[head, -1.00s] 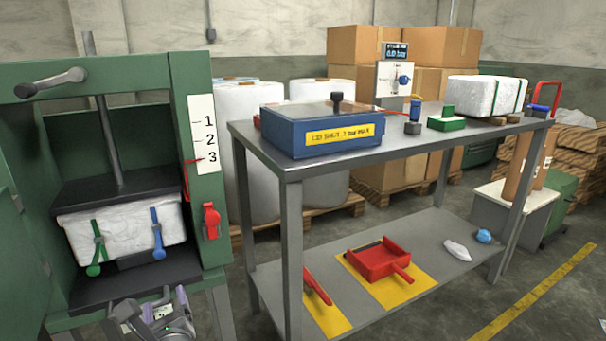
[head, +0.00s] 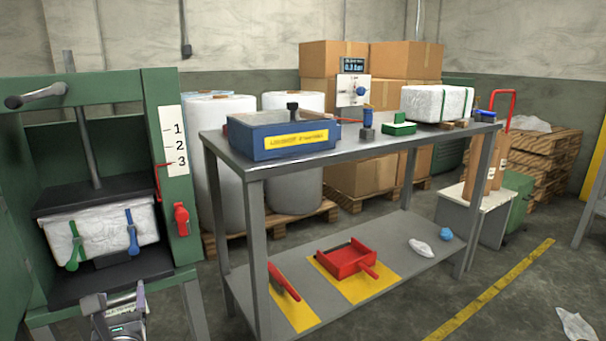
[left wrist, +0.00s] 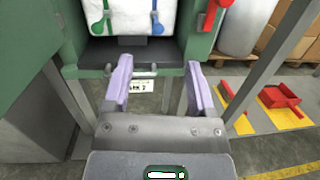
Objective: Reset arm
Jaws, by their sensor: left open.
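My left gripper (head: 119,302) is low at the bottom left of the head view, in front of and below the green press (head: 163,97). In the left wrist view its two pale purple fingers (left wrist: 159,84) stand wide apart with nothing between them. A white wrapped bale (head: 102,232) sits in the press under the black plate, with a green clip and a blue clip on its front. The bale also shows at the top of the left wrist view (left wrist: 130,15), beyond the fingers and apart from them. My right gripper is not in view.
A grey metal table (head: 375,149) stands right of the press, carrying a blue box (head: 250,137) and a white wrapped block (head: 425,103). Its lower shelf holds a red tray (head: 345,262). Wrapped rolls and cartons stand behind. Floor at the right front is mostly clear.

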